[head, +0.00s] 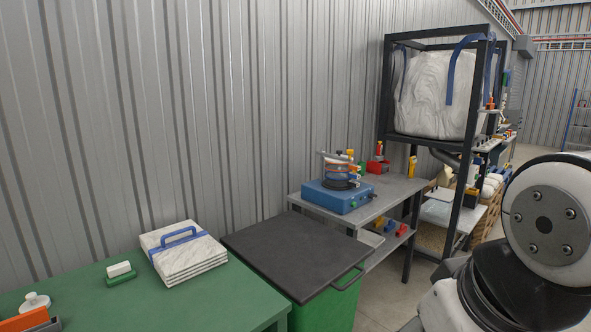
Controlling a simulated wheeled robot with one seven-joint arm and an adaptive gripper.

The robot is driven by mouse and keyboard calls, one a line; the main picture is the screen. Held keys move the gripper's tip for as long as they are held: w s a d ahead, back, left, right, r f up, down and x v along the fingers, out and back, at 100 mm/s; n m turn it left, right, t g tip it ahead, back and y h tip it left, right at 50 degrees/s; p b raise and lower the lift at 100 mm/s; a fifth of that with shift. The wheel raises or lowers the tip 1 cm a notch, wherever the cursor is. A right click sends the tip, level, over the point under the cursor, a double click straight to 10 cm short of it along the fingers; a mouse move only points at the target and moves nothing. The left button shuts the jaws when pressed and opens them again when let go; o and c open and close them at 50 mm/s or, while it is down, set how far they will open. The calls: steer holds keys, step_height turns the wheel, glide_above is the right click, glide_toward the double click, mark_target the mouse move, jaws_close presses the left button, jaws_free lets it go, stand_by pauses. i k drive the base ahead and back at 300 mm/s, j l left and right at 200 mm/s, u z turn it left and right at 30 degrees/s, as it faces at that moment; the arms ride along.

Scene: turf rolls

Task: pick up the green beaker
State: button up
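I cannot make out a green beaker in the head view. A small green item (362,168) stands behind the blue device on the grey bench, too small to identify. A low green-and-white block (120,273) lies on the green table. My gripper is not in view; only part of my arm shows at the right edge.
A green table (180,305) at the front left holds a strapped white stack (184,252) and an orange item (24,320). A dark-lidded green bin (298,255) stands between it and the grey bench (378,203) with a blue device (337,195). A black frame (411,210) holds a white bag.

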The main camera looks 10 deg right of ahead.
mark_target(363, 164)
steer(key=z, duration=1.1)
steer(key=i+z, duration=0.2)
steer(key=i, duration=1.05)
steer(key=i+l+u, duration=0.1)
steer(key=i, duration=0.8)
steer(key=i+l+u, duration=0.1)
steer(key=i, duration=0.8)
steer(key=i+l+u, duration=0.15)
steer(key=i+u, duration=0.2)
steer(key=i+l+u, duration=0.4)
steer(key=i, duration=0.15)
steer(key=i+l+u, duration=0.35)
steer(key=i+l, duration=0.05)
